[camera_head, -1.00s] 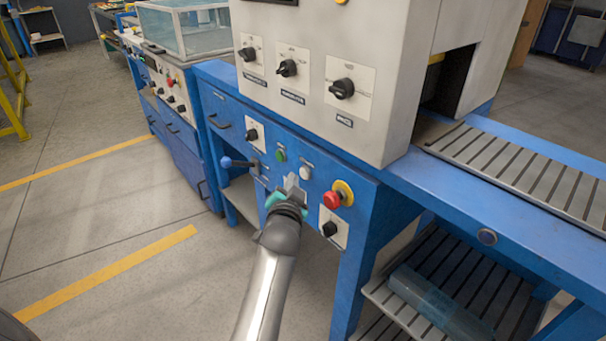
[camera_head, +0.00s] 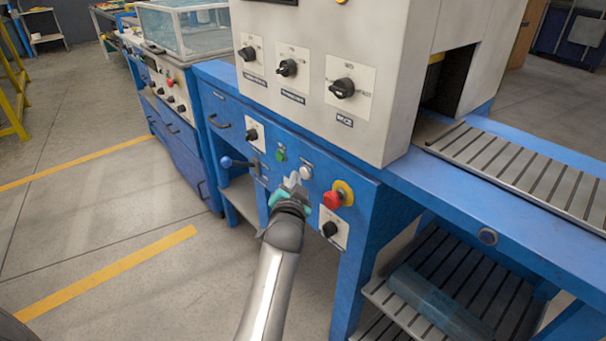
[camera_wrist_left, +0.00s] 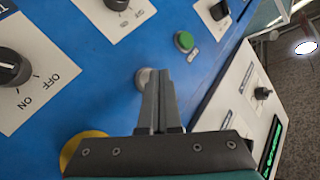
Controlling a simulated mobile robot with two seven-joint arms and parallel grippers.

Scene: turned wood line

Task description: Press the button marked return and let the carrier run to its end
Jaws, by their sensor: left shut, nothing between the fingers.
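A white button (camera_head: 306,172) and a green button (camera_head: 281,156) sit on the blue front panel of the machine. Their labels are too small to read, so I cannot tell which is marked return. My left gripper (camera_head: 293,181) is shut and empty, its fingertips just below and left of the white button. In the left wrist view the fingertips (camera_wrist_left: 162,76) partly cover the white button (camera_wrist_left: 144,77); contact cannot be told. The green button (camera_wrist_left: 184,41) is clear of them. No carrier can be made out with certainty. My right gripper is not in view.
A red mushroom button (camera_head: 332,199) on a yellow base and a black rotary switch (camera_head: 330,229) lie right of the gripper. A blue-knobbed lever (camera_head: 227,162) sticks out at left. A slatted track (camera_head: 520,170) runs right from the housing opening.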

